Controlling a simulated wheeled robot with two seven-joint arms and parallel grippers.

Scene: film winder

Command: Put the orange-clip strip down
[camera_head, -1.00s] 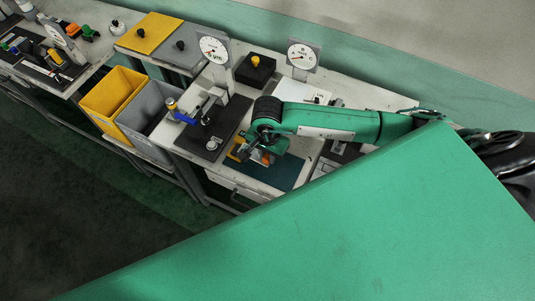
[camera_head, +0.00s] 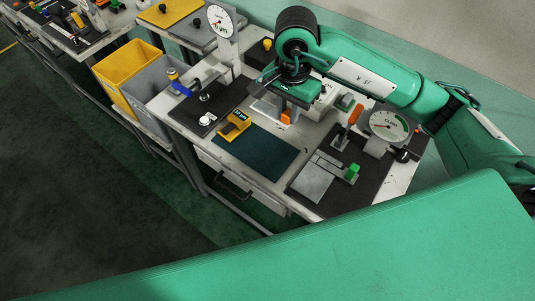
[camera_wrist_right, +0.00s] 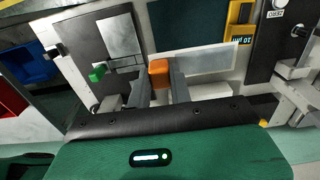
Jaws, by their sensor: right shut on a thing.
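My right gripper (camera_head: 286,112) is over the back part of the workbench, behind the dark green mat (camera_head: 262,150). It is shut on the orange clip (camera_head: 286,117), which also shows between the two grey fingers in the right wrist view (camera_wrist_right: 159,73). Whether the clip touches the bench surface cannot be told. My left gripper is not in view.
A yellow block (camera_head: 234,126) sits at the mat's left end; the rest of the mat is bare. To the right, a dark plate carries a grey slab (camera_head: 312,182), a green block (camera_head: 352,173), an orange handle (camera_head: 355,114) and a dial gauge (camera_head: 389,125).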

